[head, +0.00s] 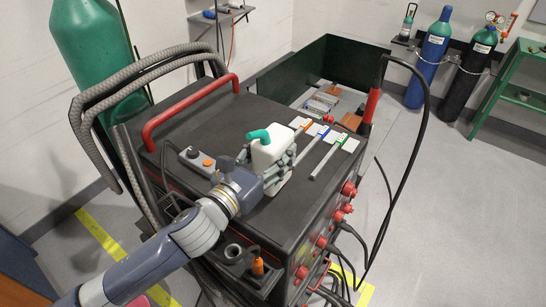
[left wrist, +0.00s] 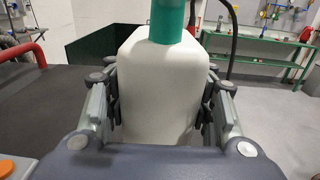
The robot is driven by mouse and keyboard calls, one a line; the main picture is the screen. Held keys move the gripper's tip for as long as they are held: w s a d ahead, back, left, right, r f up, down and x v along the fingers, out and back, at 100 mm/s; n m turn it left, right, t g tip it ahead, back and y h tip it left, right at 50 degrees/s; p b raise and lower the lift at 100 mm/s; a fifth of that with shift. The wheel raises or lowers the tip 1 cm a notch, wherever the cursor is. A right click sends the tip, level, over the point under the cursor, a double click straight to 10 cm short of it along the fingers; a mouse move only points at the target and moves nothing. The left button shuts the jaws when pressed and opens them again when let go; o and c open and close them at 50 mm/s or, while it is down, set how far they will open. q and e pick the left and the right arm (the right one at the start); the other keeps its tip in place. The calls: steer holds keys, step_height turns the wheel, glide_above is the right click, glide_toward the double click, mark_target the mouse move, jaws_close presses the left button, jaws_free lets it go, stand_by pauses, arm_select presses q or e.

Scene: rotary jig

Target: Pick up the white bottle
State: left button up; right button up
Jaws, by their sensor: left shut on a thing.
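The white bottle (head: 272,154) is a square white body with a green bent spout on top, upright at the middle of the dark machine's top (head: 220,128). My left gripper (head: 278,172) comes in from the left and is shut on the bottle's body, with fingers along both sides. In the left wrist view the white bottle (left wrist: 160,88) stands between the two fingers of my left gripper (left wrist: 162,95), the green spout rising out of the top of the picture. I cannot tell whether the bottle's base touches the machine top. My right gripper is not in view.
Several rods with coloured labels (head: 322,150) lie just right of the bottle. A grey control box with an orange button (head: 197,160) sits to its left. A red handle rail (head: 190,108) and thick hoses (head: 150,66) edge the top; a black cable loops at right.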

arm_select(q)
steer(key=shift+r, duration=0.75)
steer(key=shift+s+a+r, duration=0.1)
steer(key=shift+s+a, duration=0.1)
steer(key=w+a+r+v, duration=0.1)
steer(key=v, duration=1.4)
steer(key=shift+a+r, duration=0.35)
steer(key=shift+a, duration=0.15)
steer(key=shift+w, duration=0.1)
steer(key=w+a+r+n+t+y+b, duration=0.1)
steer(key=w+a+n+t+y+b, duration=0.2)
steer(key=w+a+n+y, duration=0.4)
steer(key=shift+w+a+r+y+b, duration=0.2)
steer(key=shift+w+a+y+b, duration=0.6)
steer(key=shift+y, duration=0.9)
